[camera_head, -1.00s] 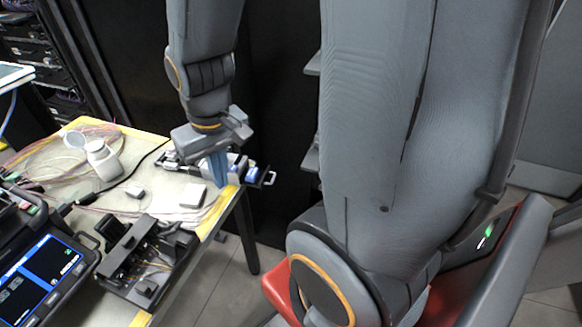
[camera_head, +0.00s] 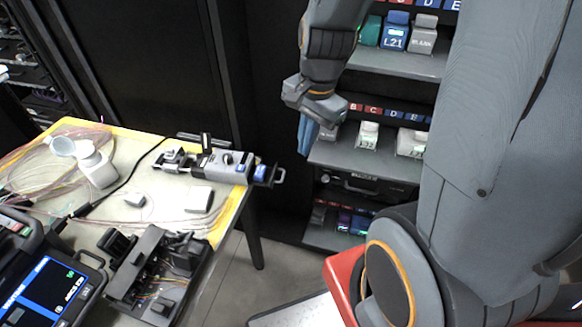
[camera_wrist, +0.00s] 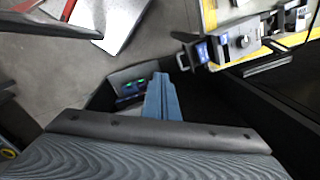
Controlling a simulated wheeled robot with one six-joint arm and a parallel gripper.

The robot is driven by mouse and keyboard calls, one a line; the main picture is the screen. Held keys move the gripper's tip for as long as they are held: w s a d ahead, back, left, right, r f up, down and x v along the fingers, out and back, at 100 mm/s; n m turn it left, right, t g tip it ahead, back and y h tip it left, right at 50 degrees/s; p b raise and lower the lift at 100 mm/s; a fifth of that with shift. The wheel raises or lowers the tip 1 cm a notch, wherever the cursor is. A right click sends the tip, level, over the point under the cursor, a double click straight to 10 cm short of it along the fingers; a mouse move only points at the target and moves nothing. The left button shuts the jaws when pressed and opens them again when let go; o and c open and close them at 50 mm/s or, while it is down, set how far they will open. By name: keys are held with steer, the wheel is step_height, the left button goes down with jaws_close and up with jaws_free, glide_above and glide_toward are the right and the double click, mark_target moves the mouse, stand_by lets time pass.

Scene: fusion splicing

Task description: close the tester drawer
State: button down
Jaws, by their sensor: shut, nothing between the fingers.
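The tester (camera_head: 226,165) is a grey and black device lying near the right end of the table. Its dark drawer with a looped handle (camera_head: 279,176) juts out from the right end, past the table edge. The tester also shows at the upper right in the wrist view (camera_wrist: 240,42), with the drawer end (camera_wrist: 187,56) pointing left. My gripper (camera_head: 305,145) is shut and empty, its blue fingers pointing down. It hangs off the table, to the right of the handle and apart from it. The blue fingers show in the wrist view (camera_wrist: 162,95).
A shelf rack (camera_head: 365,170) with labelled small boxes stands close behind and right of my gripper. The table (camera_head: 238,200) also holds a white bottle (camera_head: 97,165), loose fibres, a splicer (camera_head: 50,280) and a black fixture (camera_head: 150,275). Floor is open between table and rack.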

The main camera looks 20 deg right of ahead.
steer(key=w+a+f+m, duration=0.1)
steer(key=w+f+m, duration=0.2)
steer(key=f+m, duration=0.3)
steer(key=w+a+f+m, duration=0.1)
steer(key=w+f+m, duration=0.2)
steer(key=f+m, duration=0.3)
step_height(320, 180, down, 2)
steer(key=shift+f+y, duration=0.15)
steer(key=shift+y, duration=0.25)
steer(key=shift+w, duration=0.2)
